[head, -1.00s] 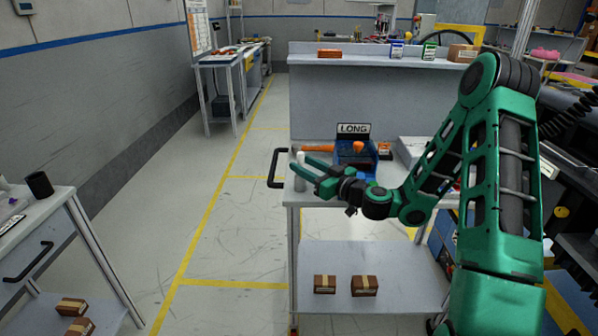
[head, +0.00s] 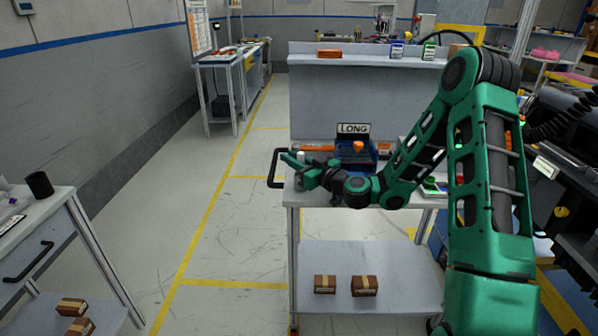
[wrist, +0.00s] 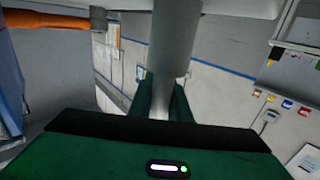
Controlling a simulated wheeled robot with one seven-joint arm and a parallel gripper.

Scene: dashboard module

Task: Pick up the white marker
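The white marker (head: 300,156) stands upright on the cart's top near its left edge, beside the black handle. In the wrist view it is a large pale cylinder (wrist: 174,42) with a narrower end between my green fingers. My gripper (head: 288,164) is at the marker, its fingers pointing left. In the wrist view my gripper (wrist: 163,98) has a finger on each side of the narrow part. The fingers hide part of the marker in the head view. I cannot tell whether they touch it.
A blue bin (head: 357,152) labelled LONG stands right behind my gripper. An orange-handled hammer (head: 318,148) lies close beside the marker; its handle shows in the wrist view (wrist: 45,20). A black cart handle (head: 275,168) sticks out at the left. The aisle floor beyond is clear.

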